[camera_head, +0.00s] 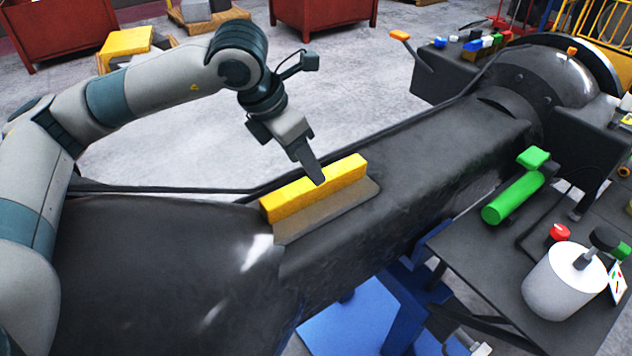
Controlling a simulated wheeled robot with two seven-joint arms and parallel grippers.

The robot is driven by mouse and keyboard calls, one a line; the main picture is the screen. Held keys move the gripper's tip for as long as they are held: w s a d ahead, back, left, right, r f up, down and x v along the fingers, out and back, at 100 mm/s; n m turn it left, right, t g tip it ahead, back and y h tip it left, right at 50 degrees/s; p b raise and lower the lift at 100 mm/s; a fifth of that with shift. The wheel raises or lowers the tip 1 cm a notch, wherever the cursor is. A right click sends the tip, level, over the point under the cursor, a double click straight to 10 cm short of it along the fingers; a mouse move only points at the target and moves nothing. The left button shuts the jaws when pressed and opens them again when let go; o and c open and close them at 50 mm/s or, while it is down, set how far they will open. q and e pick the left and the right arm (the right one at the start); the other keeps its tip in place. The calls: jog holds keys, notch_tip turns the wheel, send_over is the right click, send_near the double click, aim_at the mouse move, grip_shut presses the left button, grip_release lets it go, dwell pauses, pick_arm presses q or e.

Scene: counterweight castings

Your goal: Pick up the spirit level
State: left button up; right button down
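The spirit level appears to be the long yellow bar (288,201) lying on top of the large black casting (420,160). A flat grey-brown strip (325,213) runs along its near side. My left gripper (318,178) comes down from above at the middle of the bar, and its dark finger overlaps the bar's upper part in the picture. Only one finger shows clearly, so I cannot tell whether it is open or shut, or touching the bar. My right gripper is out of view.
A dark side table (470,255) at the right holds a green cylinder (513,198) and a white canister (563,283). Red bins (60,30) and a pallet with yellow blocks (128,45) stand behind. Small coloured items lie at the casting's far end. Open floor (370,90) lies beyond.

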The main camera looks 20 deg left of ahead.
aim_at(316, 187)
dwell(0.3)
pick_arm(q)
jog(key=p+x, duration=0.2)
jog(key=p, duration=0.1)
jog(key=shift+d+f, duration=0.15)
jog(key=shift+f, duration=0.05)
jog(key=shift+p+x, duration=0.45)
jog(key=shift+x, duration=0.5)
jog(key=shift+w+f, duration=0.15)
jog(key=shift+f, duration=0.25)
grip_shut()
